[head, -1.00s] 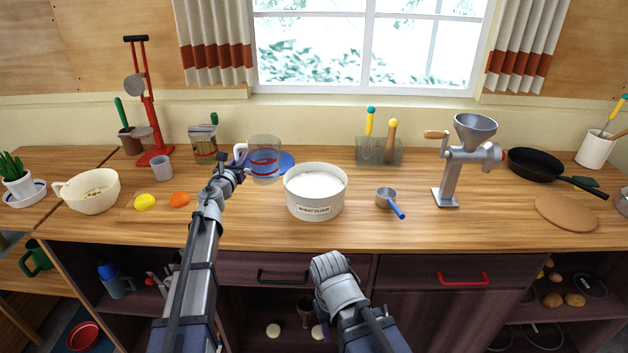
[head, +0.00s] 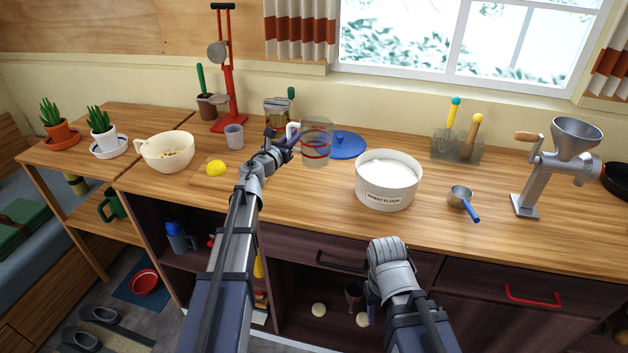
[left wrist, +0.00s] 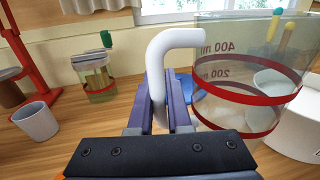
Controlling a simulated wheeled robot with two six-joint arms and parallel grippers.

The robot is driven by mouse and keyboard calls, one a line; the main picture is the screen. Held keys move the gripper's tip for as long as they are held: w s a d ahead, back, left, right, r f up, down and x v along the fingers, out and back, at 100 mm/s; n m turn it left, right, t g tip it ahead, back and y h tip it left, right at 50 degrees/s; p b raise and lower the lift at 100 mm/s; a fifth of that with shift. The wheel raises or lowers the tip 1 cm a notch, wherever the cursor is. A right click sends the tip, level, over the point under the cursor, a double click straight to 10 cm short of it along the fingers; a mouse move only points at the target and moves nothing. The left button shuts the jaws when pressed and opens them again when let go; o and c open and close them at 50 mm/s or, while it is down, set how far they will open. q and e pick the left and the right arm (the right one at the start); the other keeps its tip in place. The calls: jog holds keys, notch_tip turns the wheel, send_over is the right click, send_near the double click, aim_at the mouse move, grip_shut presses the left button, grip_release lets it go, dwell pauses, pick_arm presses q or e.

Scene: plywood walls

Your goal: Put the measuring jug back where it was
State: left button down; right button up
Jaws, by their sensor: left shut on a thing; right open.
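The measuring jug (head: 317,143) is clear with red bands and a white handle. It is upright over the wooden counter, left of and partly in front of a flat blue disc (head: 350,145). My left gripper (head: 288,143) is shut on its handle. In the left wrist view the white handle (left wrist: 180,42) stands between the fingers (left wrist: 160,112), and the jug (left wrist: 240,85) shows its 400 ml and 200 ml marks. I cannot tell whether its base touches the counter. My right gripper (head: 390,252) is open and empty, in front of the drawers and below the counter top.
A flour tub (head: 388,180) stands right of the jug, with a small blue-handled pan (head: 462,200) beyond. Bare counter lies in front of the jug.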

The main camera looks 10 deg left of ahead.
pick_arm(q)
notch_tip(320, 180, down, 10)
jog(key=b, duration=1)
jog(key=shift+f, duration=0.2)
jog(key=c, duration=0.9)
grip_release()
jog(key=shift+o, duration=0.2)
jog(key=shift+r, duration=0.1)
jog(key=shift+r, duration=0.2)
jog(key=v, duration=1.2)
